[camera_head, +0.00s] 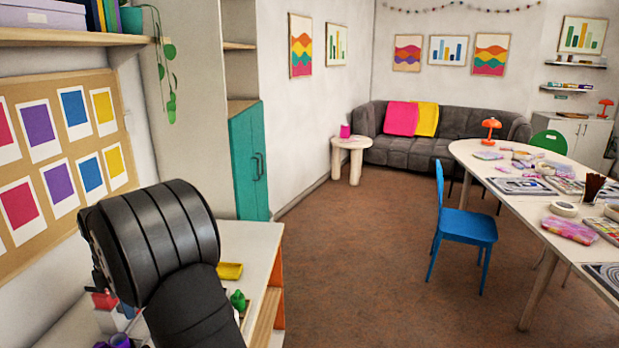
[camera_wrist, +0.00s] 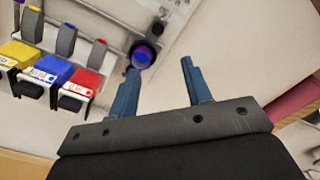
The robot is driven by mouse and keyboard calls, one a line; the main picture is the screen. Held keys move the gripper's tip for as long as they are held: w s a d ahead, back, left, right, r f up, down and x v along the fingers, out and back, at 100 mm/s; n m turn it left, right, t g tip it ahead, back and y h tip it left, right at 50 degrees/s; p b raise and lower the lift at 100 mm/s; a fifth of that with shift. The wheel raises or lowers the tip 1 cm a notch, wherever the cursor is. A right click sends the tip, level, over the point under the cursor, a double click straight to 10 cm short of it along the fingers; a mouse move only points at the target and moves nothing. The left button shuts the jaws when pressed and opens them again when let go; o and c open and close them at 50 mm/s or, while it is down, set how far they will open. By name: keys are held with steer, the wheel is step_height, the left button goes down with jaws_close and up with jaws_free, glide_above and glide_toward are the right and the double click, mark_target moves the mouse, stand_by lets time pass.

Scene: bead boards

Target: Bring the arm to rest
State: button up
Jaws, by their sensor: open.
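My gripper (camera_wrist: 160,88) shows in the wrist view with its two blue-grey fingers spread apart. Nothing is between the fingers. A pale bench top (camera_wrist: 235,50) lies beyond them. In the head view my black arm (camera_head: 155,240) rises over the bench at the lower left, and the gripper itself is hidden there.
Yellow (camera_wrist: 22,55), blue (camera_wrist: 52,69) and red (camera_wrist: 84,78) bins stand at the left in the wrist view. In the head view, a yellow tray (camera_head: 229,271) and a green item (camera_head: 238,299) sit on the bench beside my arm. A blue chair (camera_head: 465,226) stands on open floor.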

step_height(320, 180, down, 16)
steer(key=shift+f, duration=0.1)
stand_by(0.4)
step_height(320, 180, up, 17)
step_height(320, 180, down, 17)
steer(key=shift+d+f, duration=0.1)
steer(key=shift+f, duration=0.1)
steer(key=w, duration=1.5)
steer(key=shift+r, duration=0.2)
step_height(320, 180, up, 18)
steer(key=shift+f, duration=0.25)
